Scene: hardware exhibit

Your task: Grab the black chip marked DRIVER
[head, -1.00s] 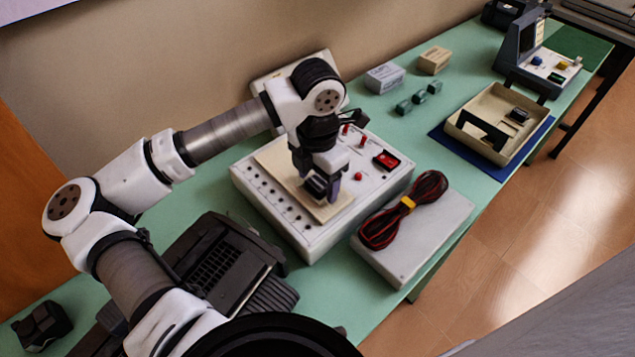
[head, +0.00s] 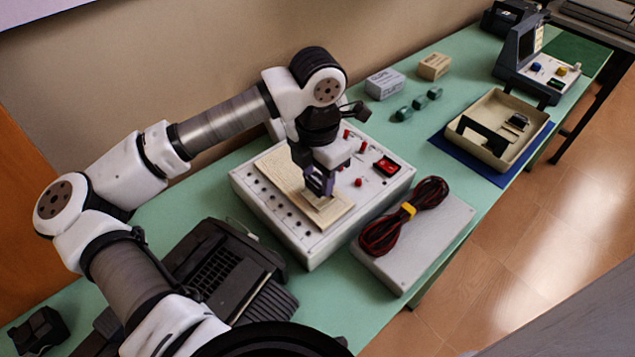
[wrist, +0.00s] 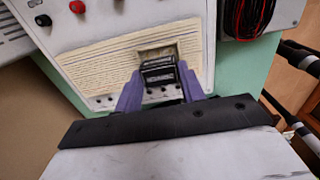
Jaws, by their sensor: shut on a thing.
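The black chip (wrist: 159,72) shows in the wrist view with pale lettering too small to read surely. It sits between the two purple fingers of my gripper (wrist: 160,88), which is shut on it. In the head view, my gripper (head: 319,184) points down just above the beige panel (head: 278,172) on the white control box, and its fingers mostly hide the chip. A pale square recess (wrist: 158,52) in the panel shows behind the chip in the wrist view.
The white box (head: 312,246) carries red knobs and a red switch (head: 386,165). A grey case (head: 440,235) with a red-black cable bundle (head: 410,213) lies right of it. A beige tray (head: 478,152) on a blue mat stands farther right.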

